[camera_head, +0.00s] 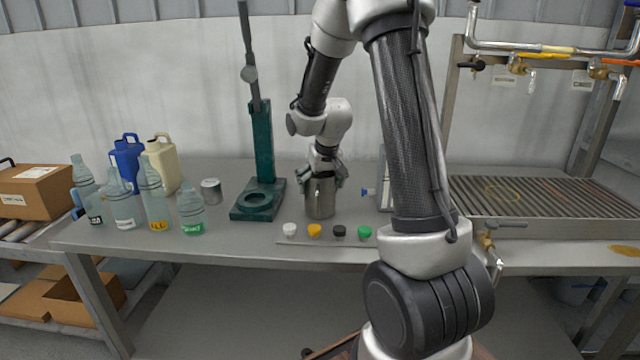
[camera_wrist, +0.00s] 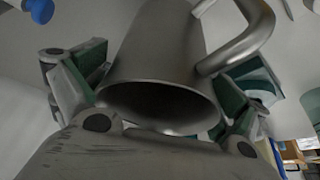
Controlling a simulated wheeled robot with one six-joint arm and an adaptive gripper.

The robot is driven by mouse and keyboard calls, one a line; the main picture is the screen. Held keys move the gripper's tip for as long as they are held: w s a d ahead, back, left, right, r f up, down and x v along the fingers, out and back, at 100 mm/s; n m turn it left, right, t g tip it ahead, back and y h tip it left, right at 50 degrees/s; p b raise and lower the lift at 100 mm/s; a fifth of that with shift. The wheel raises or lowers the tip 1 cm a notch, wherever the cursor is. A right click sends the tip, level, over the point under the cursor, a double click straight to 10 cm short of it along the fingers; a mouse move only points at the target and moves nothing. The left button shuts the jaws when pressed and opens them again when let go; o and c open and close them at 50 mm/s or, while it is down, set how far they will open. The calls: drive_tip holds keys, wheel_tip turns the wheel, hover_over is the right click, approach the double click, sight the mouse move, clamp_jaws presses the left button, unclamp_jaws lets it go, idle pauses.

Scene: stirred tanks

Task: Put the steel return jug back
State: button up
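The steel return jug (camera_head: 320,198) is a grey metal cylinder, upright at the middle of the bench. My gripper (camera_head: 322,176) comes down over it from above, with a finger on either side. In the wrist view the jug (camera_wrist: 160,60) lies between the green finger pads (camera_wrist: 158,88), its open rim towards the camera and its curved handle (camera_wrist: 245,40) at upper right. The pads appear to press on the jug's sides, though the contact is partly hidden. I cannot tell whether its base touches the bench.
A green stand (camera_head: 262,150) with a ring base is left of the jug. Coloured caps (camera_head: 314,231) sit on a strip in front. Bottles (camera_head: 155,195), jerrycans (camera_head: 162,163) and a small can (camera_head: 211,190) are at left. A slatted drain rack (camera_head: 540,195) is at right.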

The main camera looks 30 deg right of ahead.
drive_tip(key=shift+s+r, duration=0.1)
drive_tip(key=shift+r, duration=0.4)
drive_tip(key=v, duration=1.1)
drive_tip(key=shift+f, duration=0.1)
drive_tip(key=s+a+r+n, duration=0.1)
drive_tip(key=s+a+r, duration=0.1)
drive_tip(key=s, duration=1.1)
drive_tip(key=s+a+r+n+y, duration=0.1)
drive_tip(key=s+a+r, duration=0.2)
drive_tip(key=s, duration=1)
drive_tip(key=shift+s+a, duration=0.4)
drive_tip(key=shift+a, duration=0.25)
